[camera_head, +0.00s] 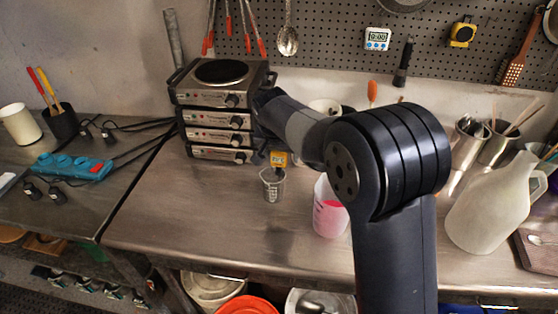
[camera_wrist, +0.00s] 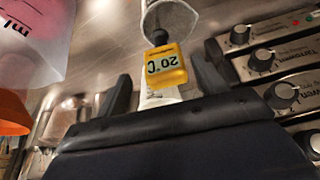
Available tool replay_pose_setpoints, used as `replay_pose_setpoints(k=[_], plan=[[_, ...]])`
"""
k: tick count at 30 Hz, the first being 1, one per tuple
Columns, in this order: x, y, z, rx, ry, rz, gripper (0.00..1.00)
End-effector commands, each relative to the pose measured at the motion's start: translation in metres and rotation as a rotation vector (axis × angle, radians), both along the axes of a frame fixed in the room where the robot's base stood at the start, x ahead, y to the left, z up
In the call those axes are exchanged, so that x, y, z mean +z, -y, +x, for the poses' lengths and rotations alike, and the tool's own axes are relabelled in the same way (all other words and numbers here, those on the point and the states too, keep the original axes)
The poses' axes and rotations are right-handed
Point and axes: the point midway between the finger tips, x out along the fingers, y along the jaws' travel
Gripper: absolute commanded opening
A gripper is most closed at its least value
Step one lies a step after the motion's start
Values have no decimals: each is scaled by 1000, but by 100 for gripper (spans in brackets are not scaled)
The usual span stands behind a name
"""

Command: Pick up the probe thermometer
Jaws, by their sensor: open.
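The probe thermometer (camera_head: 278,158) has a yellow head with a small display and sits at the rim of a small clear beaker (camera_head: 272,186) on the metal bench. In the wrist view its yellow head (camera_wrist: 165,66) reads 20°C upside down, with a black neck towards the beaker (camera_wrist: 172,18). How far the probe goes into the beaker I cannot make out. My gripper (camera_wrist: 166,66) is open, with one dark finger on each side of the yellow head and a gap to both. In the head view my arm hides most of the gripper.
Stacked hot plates (camera_head: 217,122) stand close beside the beaker; their knobs (camera_wrist: 283,95) are near my right finger. A large pale jug (camera_head: 492,205) is farther right. The bench front is clear.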

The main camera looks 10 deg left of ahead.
Motion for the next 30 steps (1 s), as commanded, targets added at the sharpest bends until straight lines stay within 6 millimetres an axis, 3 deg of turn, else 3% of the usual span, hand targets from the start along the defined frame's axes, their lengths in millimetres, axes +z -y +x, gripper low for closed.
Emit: replay_pose_setpoints(k=[9,19,30], plan=[[-37,-5,15,0,-2,-2,67],[-43,-5,17,0,-1,-1,66],[-42,-5,17,1,-1,-1,36]])
